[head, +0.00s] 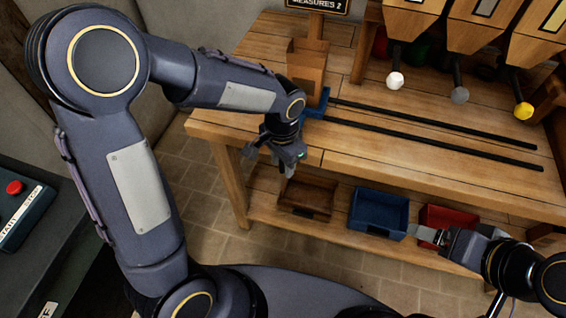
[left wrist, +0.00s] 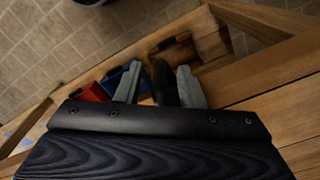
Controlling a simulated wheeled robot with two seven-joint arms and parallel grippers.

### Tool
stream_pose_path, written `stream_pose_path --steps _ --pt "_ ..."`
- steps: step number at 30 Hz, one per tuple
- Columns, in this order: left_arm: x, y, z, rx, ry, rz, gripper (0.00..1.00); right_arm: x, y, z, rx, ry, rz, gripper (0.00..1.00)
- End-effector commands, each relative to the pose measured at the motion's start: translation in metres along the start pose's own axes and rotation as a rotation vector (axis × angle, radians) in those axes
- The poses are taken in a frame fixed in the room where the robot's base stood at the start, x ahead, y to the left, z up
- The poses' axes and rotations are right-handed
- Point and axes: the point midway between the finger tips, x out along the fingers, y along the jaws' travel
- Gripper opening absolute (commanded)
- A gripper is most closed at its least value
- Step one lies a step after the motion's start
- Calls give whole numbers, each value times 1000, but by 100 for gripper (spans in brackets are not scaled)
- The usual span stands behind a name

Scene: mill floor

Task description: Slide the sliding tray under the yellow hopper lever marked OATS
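The sliding tray (head: 317,104) is a small blue piece at the left end of two black rails, with a wooden box (head: 306,68) above it.
White (head: 396,81) and grey (head: 460,95) levers hang left of the yellow one. Brown (head: 307,196), blue (head: 378,212) and red (head: 447,217) bins stand on the lower shelf. The rails (head: 440,131) are clear. A sign (head: 318,5) stands behind the tray.

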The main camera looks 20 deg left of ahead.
Motion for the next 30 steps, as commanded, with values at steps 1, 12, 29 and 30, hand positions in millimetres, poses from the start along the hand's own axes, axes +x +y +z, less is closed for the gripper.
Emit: stream_pose_path --steps 1,12,29,30 --pt "4 0 0 0 -2 0 35 0 0 0 0 0 0 81" --pt "6 0 0 0 0 0 27 0 0 0 0 0 0 81" --pt "6 4 -2 5 0 0 0 1 0 0 0 0 0 81" --pt "6 6 -3 6 0 0 0 1 0 0 0 0 0 81"
